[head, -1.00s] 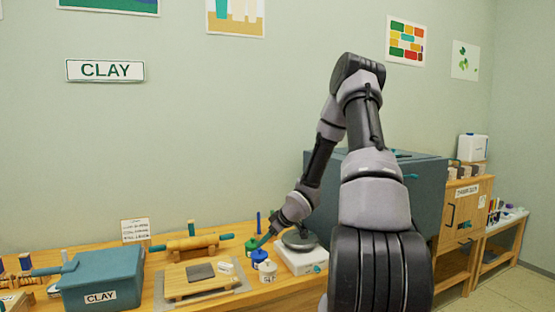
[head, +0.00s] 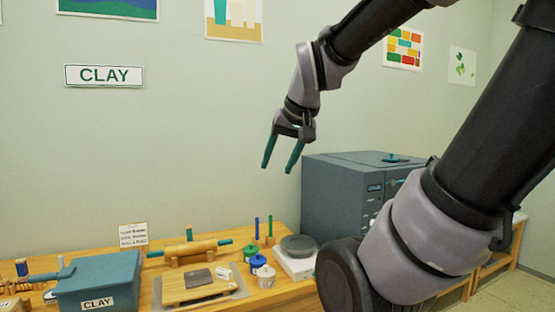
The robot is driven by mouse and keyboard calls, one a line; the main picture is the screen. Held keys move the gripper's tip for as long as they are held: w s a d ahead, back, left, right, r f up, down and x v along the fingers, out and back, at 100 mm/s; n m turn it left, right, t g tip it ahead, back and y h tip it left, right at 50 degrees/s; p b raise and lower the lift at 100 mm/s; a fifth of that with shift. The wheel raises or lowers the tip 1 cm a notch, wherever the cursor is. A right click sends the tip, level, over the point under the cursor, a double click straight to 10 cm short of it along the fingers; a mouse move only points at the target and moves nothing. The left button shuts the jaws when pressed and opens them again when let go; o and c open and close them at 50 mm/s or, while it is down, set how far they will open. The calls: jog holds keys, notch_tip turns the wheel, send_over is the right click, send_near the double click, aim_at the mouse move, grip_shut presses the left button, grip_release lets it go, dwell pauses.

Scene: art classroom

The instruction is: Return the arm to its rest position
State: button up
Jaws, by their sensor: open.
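My gripper (head: 283,167) hangs in the air above the table, in front of the green wall. Its two teal fingers point down and are apart, with nothing between them. My arm rises from the lower right and bends over at the top of the picture, partly out of frame. The gripper is clear of the table and of everything on it.
The wooden table (head: 215,303) bears a clay bin (head: 98,282), a rolling pin (head: 190,248), a board (head: 188,290), small jars (head: 265,275) and a white scale (head: 296,262). A grey kiln-like box (head: 335,195) stands to the right, partly behind my arm.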

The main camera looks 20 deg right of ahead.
jog(key=shift+s+a+r+m+y, duration=0.1)
jog(key=shift+s+a+r+y, duration=0.15)
jog(key=shift+s, duration=0.3)
jog(key=shift+s+a+r+m+y, duration=0.1)
jog(key=shift+s+a+y, duration=0.05)
jog(key=shift+s+a, duration=0.3)
jog(key=shift+s+a+r+m+y, duration=0.1)
jog(key=shift+s+a+r+y, duration=0.1)
jog(key=shift+s, duration=0.4)
